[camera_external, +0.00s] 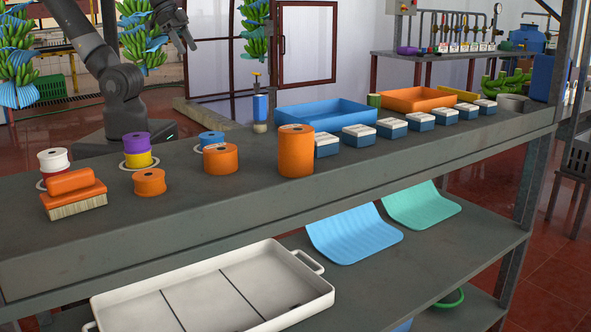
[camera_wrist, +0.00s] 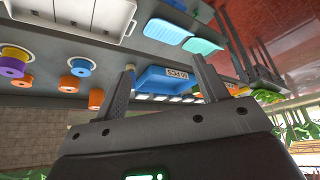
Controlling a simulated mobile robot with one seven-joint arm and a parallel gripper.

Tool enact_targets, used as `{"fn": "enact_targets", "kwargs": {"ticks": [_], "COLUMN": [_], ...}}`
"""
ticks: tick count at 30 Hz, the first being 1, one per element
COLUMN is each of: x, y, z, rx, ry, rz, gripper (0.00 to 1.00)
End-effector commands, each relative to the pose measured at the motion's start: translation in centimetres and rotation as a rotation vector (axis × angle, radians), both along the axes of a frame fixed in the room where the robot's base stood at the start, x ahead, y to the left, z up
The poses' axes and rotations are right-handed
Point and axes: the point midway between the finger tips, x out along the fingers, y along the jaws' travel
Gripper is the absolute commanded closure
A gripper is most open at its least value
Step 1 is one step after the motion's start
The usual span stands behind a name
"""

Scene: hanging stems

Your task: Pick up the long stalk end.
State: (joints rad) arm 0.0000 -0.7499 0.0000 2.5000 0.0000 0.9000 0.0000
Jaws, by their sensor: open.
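My gripper (camera_external: 185,42) is at the top left of the outside view, raised above and behind the shelf. It is open and empty; its two spread fingers also show in the wrist view (camera_wrist: 163,63). A short green upright piece (camera_external: 374,100), possibly a stalk end, stands by the right end of the blue tray, well away from my gripper. I cannot tell its length. Green banana stems with blue sheets hang at the left (camera_external: 16,58), near my arm (camera_external: 140,38), and at the top middle (camera_external: 255,30). I cannot make out a long stalk end for certain.
The grey shelf top (camera_external: 240,215) holds orange rolls (camera_external: 296,152), a brush (camera_external: 74,192), a blue tray (camera_external: 325,112), an orange tray (camera_external: 418,99) and a row of blue-and-white boxes (camera_external: 391,125). A bottle (camera_external: 260,107) stands near the back edge.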

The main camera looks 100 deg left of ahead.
Motion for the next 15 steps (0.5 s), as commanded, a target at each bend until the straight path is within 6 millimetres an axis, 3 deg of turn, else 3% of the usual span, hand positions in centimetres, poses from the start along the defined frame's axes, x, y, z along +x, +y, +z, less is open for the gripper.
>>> {"fn": "enact_targets", "kwargs": {"ticks": [5, 8, 15], "x": [0.7, 2.6, 10.7], "y": [0.0, 0.1, 0.7], "z": [0.5, 1.4, 4.4], "rx": [0.002, 0.005, 0.016], "ry": [0.000, 0.002, 0.000], "rz": [0.001, 0.001, -0.002], "gripper": [0.34, 0.34, 0.34]}}
